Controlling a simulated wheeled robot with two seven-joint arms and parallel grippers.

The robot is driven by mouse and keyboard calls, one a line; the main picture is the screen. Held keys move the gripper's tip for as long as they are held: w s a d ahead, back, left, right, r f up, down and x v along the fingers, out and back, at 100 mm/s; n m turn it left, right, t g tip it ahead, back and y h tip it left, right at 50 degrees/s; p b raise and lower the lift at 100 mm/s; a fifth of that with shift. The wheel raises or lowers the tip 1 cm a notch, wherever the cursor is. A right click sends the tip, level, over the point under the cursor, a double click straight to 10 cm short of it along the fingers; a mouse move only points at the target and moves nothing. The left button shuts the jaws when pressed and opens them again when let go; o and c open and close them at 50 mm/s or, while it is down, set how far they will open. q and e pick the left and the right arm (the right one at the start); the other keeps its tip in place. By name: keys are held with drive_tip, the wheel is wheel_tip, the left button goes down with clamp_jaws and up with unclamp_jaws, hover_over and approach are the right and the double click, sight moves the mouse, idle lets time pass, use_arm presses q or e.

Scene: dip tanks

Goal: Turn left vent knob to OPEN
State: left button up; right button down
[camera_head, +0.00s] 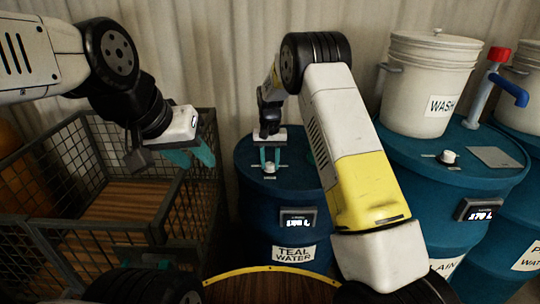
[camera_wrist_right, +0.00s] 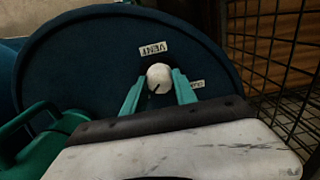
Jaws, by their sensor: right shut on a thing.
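The left vent knob (camera_head: 269,169) is a small white knob on top of the blue TEAL WATER drum (camera_head: 262,232). In the right wrist view the knob (camera_wrist_right: 158,78) is round and white with a dark pointer mark. It sits between the teal fingers of my right gripper (camera_wrist_right: 158,90), which is shut on it. A VENT label (camera_wrist_right: 153,49) lies beside the knob, and a second label (camera_wrist_right: 197,84) is partly hidden by a finger. My right gripper (camera_head: 270,157) reaches down from above. My left gripper (camera_head: 192,157) is open and empty above the wire cage.
The wire cage (camera_head: 165,232) with a wooden floor stands left of the drum. Another blue drum (camera_head: 425,195) to the right carries a white WASH bucket (camera_head: 425,90) and its own white knob (camera_head: 449,156). A red-and-blue valve (camera_head: 485,85) stands behind it.

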sight(270, 164)
drive_tip(key=shift+r, duration=0.1)
idle(0.3)
drive_tip(key=c, duration=1)
unclamp_jaws()
drive_tip(key=shift+o, duration=0.2)
wheel_tip(270, 164, up, 8)
drive_tip(key=shift+f, duration=0.15)
